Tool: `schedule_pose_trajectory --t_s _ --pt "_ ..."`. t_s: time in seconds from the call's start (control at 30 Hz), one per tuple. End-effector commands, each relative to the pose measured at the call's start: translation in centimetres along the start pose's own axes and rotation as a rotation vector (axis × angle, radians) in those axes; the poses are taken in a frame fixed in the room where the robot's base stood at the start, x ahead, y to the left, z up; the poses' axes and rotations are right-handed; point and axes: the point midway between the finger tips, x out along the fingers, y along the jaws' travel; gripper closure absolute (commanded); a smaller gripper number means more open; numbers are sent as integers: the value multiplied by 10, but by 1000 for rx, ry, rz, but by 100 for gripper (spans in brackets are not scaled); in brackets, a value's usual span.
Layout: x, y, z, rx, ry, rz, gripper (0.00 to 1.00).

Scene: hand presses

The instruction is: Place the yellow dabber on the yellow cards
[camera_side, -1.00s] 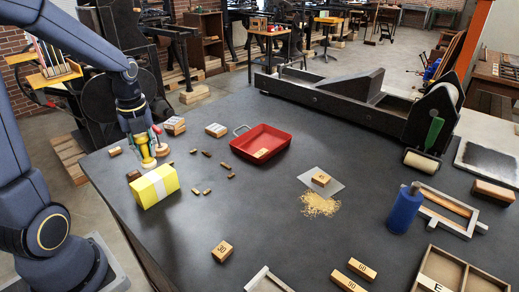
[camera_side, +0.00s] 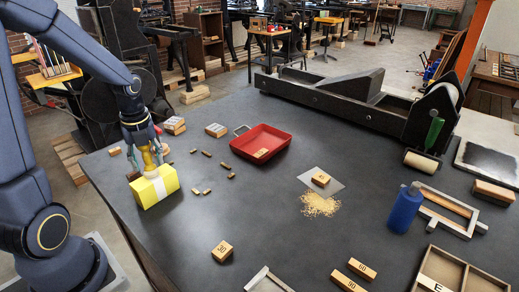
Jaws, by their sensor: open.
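The yellow cards (camera_side: 154,188), a bright yellow block with a white band, lie near the table's left edge. The yellow dabber (camera_side: 148,159) stands roughly upright at the back of their top face, with its pale lower end (camera_side: 150,172) at the cards. Whether it rests fully on them is hard to tell at this size. My gripper (camera_side: 146,153) points down around the dabber's upper part, with its jaws open. The fingers hide part of the dabber.
Several small pieces of type (camera_side: 207,153) lie to the right. A red tray (camera_side: 288,137) stands farther right. A greenish handle part shows beside my fingers.

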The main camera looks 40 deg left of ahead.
Motion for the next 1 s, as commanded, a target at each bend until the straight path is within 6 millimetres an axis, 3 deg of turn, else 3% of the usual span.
schedule_pose_trajectory --t_s 0.27,0.7,1.0 --pt "-10 -1 1 0 -4 -3 49" --pt "-101 -1 1 2 -4 -4 49" --pt "-128 -3 -9 -87 -13 -22 49"
